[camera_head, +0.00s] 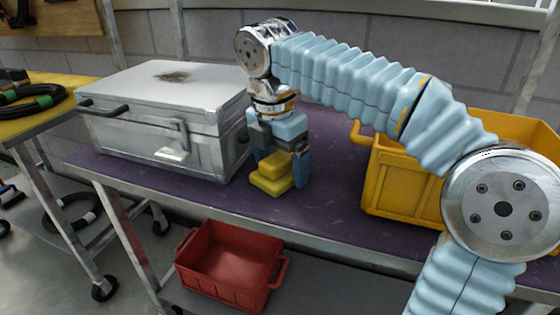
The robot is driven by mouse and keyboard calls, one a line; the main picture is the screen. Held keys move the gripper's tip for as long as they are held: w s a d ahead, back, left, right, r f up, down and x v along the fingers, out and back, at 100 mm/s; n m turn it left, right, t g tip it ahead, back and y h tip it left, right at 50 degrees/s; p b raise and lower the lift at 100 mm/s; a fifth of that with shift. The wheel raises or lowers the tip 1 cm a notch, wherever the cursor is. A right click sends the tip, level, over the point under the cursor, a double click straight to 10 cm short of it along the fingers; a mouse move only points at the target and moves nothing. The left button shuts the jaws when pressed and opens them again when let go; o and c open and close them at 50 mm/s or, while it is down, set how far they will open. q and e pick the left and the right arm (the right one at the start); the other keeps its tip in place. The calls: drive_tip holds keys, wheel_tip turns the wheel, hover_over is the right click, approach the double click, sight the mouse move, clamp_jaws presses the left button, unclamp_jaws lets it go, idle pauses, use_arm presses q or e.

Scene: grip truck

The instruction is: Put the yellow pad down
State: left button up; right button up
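The yellow pad (271,184) is at the purple-topped table's (335,185) middle, between the silver case and the yellow crate. It looks like a blocky piece with an upper and a lower part. My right gripper (281,170) points down over it, with a finger at each side of the pad, and appears shut on it. The pad's underside is low, at or just above the tabletop; I cannot tell whether it touches. The gripper hides part of the pad's top and back. My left gripper is not in view.
A silver case (165,115) stands close on the left. A yellow crate (400,185) stands on the right, partly behind my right arm. A red crate (228,262) sits on the lower shelf. Black cable (30,98) lies on a yellow-topped cart at left.

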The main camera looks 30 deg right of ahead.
sight(277, 158)
drive_tip(key=shift+o, duration=0.5)
drive_tip(key=shift+r, duration=0.1)
drive_tip(key=r, duration=0.5)
drive_tip(key=a+r, duration=0.1)
drive_tip(key=r, duration=0.1)
drive_tip(key=shift+s+r+p, duration=0.1)
drive_tip(key=shift+r+p, duration=0.15)
drive_tip(key=shift+p, duration=0.15)
